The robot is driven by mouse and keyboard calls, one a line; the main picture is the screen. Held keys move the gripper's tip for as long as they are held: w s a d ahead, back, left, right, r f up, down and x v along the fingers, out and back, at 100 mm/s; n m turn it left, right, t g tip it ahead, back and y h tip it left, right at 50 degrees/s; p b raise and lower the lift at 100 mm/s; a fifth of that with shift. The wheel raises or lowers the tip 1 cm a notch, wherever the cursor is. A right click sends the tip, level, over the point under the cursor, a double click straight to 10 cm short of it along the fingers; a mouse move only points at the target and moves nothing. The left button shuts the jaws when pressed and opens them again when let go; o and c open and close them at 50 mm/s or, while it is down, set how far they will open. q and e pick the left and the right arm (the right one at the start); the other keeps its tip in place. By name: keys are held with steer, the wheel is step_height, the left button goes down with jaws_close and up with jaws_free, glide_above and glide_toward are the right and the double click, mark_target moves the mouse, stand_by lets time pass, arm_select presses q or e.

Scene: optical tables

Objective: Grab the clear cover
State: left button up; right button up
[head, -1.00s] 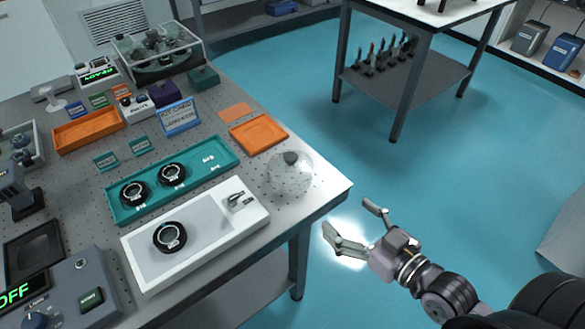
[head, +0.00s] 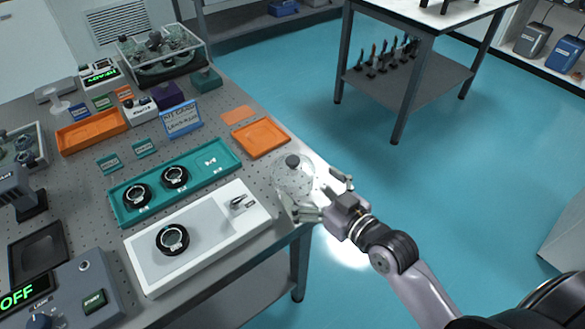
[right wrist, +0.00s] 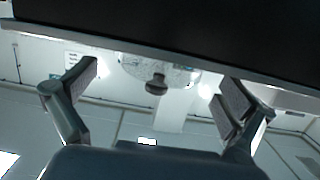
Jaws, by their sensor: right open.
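The clear cover (head: 291,180) is a transparent dome with a dark knob on top. It stands on the optical table (head: 262,197) near its right edge, in the head view. My right gripper (head: 322,196) is open, with its fingers at the right side of the dome; whether they touch it I cannot tell. In the right wrist view, the cover (right wrist: 158,70) with its dark knob lies between and beyond the two spread fingers of my gripper (right wrist: 155,90). My left gripper is not in view.
A white tray (head: 213,246) with a black ring mount lies left of the cover. A teal tray (head: 203,178) with two ring mounts is behind it. An orange tray (head: 262,138) lies behind the cover.

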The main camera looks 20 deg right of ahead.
mark_target(293, 172)
steer(key=x, duration=0.6)
steer(key=shift+s+a+r+p, duration=0.1)
steer(key=shift+a+r+p, duration=0.15)
steer(key=shift+p, duration=0.15)
steer(key=shift+s, duration=0.1)
steer(key=shift+c, duration=0.4)
steer(key=c, duration=0.9)
